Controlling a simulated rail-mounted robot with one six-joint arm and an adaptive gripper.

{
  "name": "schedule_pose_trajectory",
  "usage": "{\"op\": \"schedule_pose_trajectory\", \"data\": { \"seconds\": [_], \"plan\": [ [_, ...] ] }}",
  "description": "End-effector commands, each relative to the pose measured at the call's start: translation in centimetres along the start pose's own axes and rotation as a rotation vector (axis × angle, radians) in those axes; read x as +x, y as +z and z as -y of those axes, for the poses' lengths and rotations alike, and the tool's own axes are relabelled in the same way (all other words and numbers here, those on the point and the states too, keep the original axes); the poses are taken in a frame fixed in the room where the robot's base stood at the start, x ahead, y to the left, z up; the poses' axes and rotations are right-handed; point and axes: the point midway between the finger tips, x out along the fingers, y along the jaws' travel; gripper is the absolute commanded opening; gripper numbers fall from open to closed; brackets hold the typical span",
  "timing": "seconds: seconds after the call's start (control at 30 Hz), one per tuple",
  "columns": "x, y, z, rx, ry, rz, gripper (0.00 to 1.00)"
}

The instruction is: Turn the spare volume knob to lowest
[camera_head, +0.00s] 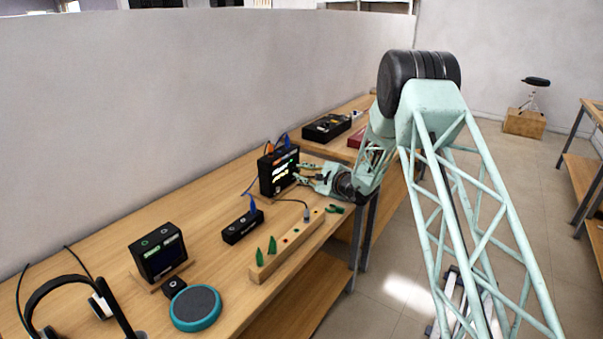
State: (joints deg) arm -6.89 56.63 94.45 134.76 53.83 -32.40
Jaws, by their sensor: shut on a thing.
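An upright black device (273,182) with a lit screen stands on the wooden bench near the wall, with orange and blue plugs on its top. My gripper (301,172) is at the right part of its front face, with its mint-green fingers pointing left. It is shut on a small knob there. The knob is hidden by the fingertips, so I cannot see its marking or angle. Whether it is the spare volume knob is too small to read.
A small black box (243,227) with a blue plug and a wooden block (284,250) with green pegs lie in front. A second screen device (158,255), a teal round pad (195,308) and headphones (60,290) are nearer. A black case (327,128) lies behind.

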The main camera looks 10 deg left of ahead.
Motion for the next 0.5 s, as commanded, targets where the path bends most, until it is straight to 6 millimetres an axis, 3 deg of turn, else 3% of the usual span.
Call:
{"op": "schedule_pose_trajectory", "data": {
  "seconds": [0.5],
  "plan": [
    [0.04, 0.0, -0.39, -0.249, -0.103, 0.001, 0.04]
  ]
}}
